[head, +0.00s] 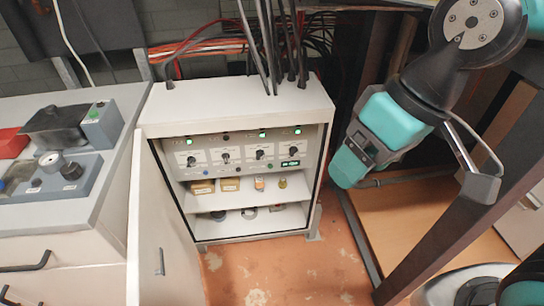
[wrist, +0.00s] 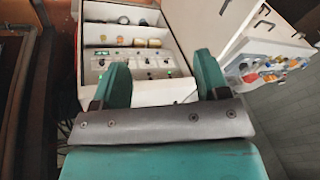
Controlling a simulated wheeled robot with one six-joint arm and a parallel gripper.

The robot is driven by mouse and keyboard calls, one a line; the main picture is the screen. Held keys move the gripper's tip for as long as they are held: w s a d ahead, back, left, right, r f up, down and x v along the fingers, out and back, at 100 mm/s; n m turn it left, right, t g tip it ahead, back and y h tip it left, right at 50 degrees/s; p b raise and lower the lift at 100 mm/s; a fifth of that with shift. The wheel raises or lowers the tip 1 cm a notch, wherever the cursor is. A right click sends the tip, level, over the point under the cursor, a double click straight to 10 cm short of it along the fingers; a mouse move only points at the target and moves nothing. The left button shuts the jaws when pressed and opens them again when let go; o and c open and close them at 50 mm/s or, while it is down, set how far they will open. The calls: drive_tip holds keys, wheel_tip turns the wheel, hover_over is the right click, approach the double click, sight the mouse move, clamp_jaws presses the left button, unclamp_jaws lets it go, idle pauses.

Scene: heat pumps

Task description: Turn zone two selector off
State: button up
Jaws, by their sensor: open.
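A white control panel (head: 245,155) sits inside an open cabinet in the head view, with several black rotary selectors in a row. The labels are too small to read, so I cannot tell for sure which is zone two. The second selector from the left (head: 225,158) has a dark lamp above it; the other selectors have lit green lamps. The panel also shows upside down in the wrist view (wrist: 130,70). My gripper (wrist: 160,72) is open and empty, its teal fingers apart. In the head view it hangs right of the cabinet, clear of the panel.
The cabinet door (head: 162,225) stands open to the left. Shelves below the panel hold small boxes (head: 230,184) and other parts. Dark cables (head: 270,45) rise from the cabinet top. A dark wooden post (head: 450,190) stands at right, close to my arm. A bench stands at left.

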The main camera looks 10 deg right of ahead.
drive_tip(key=w+d+f+m+t+h+b, duration=0.2)
drive_tip(key=w+d+f+t+h+b, duration=0.15)
drive_tip(key=w+f+b, duration=0.6)
drive_tip(key=w+d+f+m+t+h+b, duration=0.3)
drive_tip(key=w+f+b, duration=0.35)
drive_tip(key=f, duration=0.55)
drive_tip(key=w+d+f+t+h+b, duration=0.1)
drive_tip(key=w+d+f+t+b, duration=0.25)
drive_tip(key=w+f+b, duration=0.5)
drive_tip(key=w+a+f+n+t+y+b, duration=0.2)
drive_tip(key=w+a+f+n+t+b, duration=0.15)
drive_tip(key=f+b, duration=0.35)
drive_tip(key=w+a+f+n+t+y+b, duration=0.1)
drive_tip(key=w+a+f+n+t+b, duration=0.1)
drive_tip(key=f+n+t+b, duration=0.4)
drive_tip(key=w+m+g+p, duration=0.1)
drive_tip(key=w+p, duration=0.7)
drive_tip(key=p, duration=1.1)
drive_tip(key=shift+a+g+y, duration=0.35)
drive_tip(key=shift+g, duration=0.4)
drive_tip(key=shift+p, duration=0.7)
